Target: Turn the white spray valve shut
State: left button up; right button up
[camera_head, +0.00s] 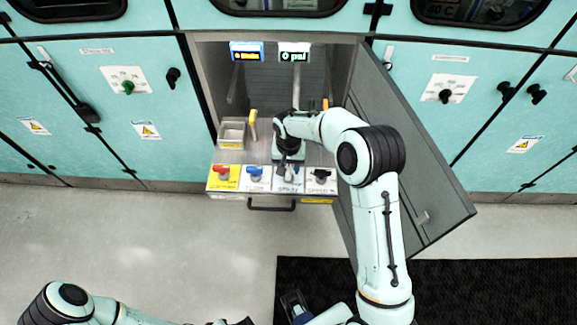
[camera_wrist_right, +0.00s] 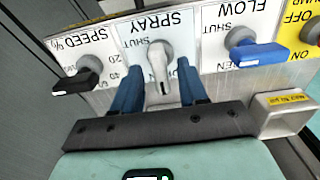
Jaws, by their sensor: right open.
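The spray valve has a white-grey handle on a round hub (camera_wrist_right: 160,68), under the upside-down SPRAY label in the right wrist view. The handle points down toward my gripper. SHUT is printed beside the hub, and the OPEN lettering is partly hidden. My right gripper (camera_wrist_right: 160,95) is open, with one blue finger on each side of the handle. Small gaps seem to remain, but I cannot tell whether either finger touches. In the head view my right gripper (camera_head: 290,162) is over the spray plate and hides most of the valve.
The blue flow valve (camera_wrist_right: 255,52) and black speed knob (camera_wrist_right: 80,78) flank the spray plate closely. A red pump knob (camera_head: 222,172) is at the panel's left. A grey bin (camera_head: 232,134) sits behind. The open cabinet door (camera_head: 420,165) stands at right.

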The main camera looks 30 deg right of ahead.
grip_shut()
